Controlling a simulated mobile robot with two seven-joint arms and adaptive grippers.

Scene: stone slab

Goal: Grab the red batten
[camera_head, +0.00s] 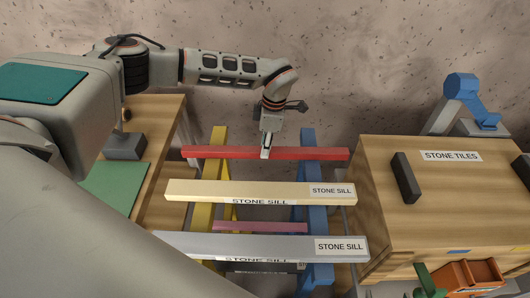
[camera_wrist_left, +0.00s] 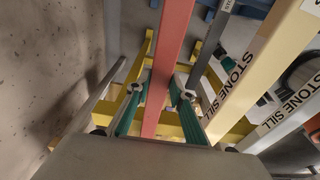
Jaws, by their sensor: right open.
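The red batten (camera_head: 315,154) lies level across the yellow trestle (camera_head: 203,212) and the blue trestle (camera_head: 314,200), at the back of a row of bars. My left gripper (camera_head: 266,152) comes down on it from above, near its middle. In the left wrist view, the red batten (camera_wrist_left: 161,75) runs between my two green-backed fingers (camera_wrist_left: 160,92), one on each side. Both fingertips appear to touch its sides. My right gripper is not in view.
A cream stone sill (camera_head: 250,189) and a grey stone sill (camera_head: 240,243) lie in front of the batten, with a pink bar (camera_head: 260,227) lower down. The speckled wall is behind.

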